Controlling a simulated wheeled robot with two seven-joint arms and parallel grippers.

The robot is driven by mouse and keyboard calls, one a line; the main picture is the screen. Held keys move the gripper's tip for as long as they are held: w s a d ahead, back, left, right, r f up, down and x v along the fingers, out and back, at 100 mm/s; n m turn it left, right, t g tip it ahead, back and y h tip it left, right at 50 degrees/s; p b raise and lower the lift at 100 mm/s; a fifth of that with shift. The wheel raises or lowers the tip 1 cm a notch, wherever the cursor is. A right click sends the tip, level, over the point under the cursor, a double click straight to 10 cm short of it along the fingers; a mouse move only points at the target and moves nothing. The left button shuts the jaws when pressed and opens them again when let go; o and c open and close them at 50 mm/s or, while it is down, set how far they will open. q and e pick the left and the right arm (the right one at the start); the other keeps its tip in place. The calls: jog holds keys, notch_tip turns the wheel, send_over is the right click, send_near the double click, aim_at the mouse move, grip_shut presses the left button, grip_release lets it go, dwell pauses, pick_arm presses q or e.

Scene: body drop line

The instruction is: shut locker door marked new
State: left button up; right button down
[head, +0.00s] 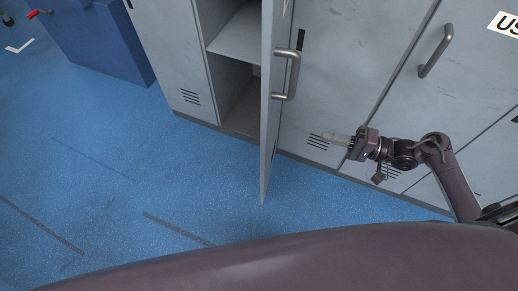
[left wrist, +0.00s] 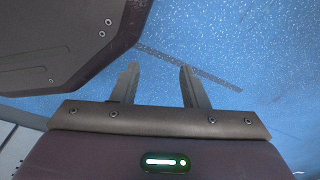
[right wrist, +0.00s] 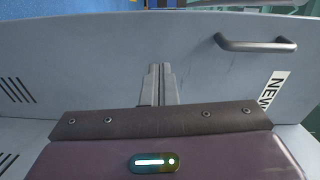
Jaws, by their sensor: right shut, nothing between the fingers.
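The grey locker door (head: 270,110) stands swung out from its locker in the head view, seen nearly edge-on, with a bar handle (head: 287,75). The right wrist view shows its outer face (right wrist: 110,55) with the "NEW" label (right wrist: 272,92) and the handle (right wrist: 255,44). My right gripper (head: 326,136) is shut and empty, right of the door on its outer side, its fingers pointing left towards it. In the head view a gap shows between fingertips and door. My left gripper (left wrist: 160,70) is open and empty above the floor; it is out of the head view.
The open locker (head: 235,48) shows a shelf inside. Closed lockers with another handle (head: 435,50) stand to the right, behind my right arm. A blue bin or cabinet (head: 105,40) stands at upper left. The blue floor (head: 130,180) left of the door is clear.

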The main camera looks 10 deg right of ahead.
pick_arm(q)
jog(key=shift+s+a+f+p, duration=0.15)
jog(key=shift+s+a+p, duration=0.05)
jog(key=shift+s, duration=0.2)
jog(key=shift+s+a+f+p, duration=0.1)
jog(key=shift+s+a+p, duration=0.1)
jog(key=shift+s, duration=0.2)
pick_arm(e)
jog(key=s+r+x, duration=0.1)
jog(key=x, duration=0.6)
jog(key=a+r+x, duration=0.1)
jog(key=x, duration=0.6)
jog(key=shift+s+r+g+y, duration=0.35)
jog(key=shift+s+g+y, duration=0.05)
pick_arm(q)
jog(key=shift+r, duration=0.1)
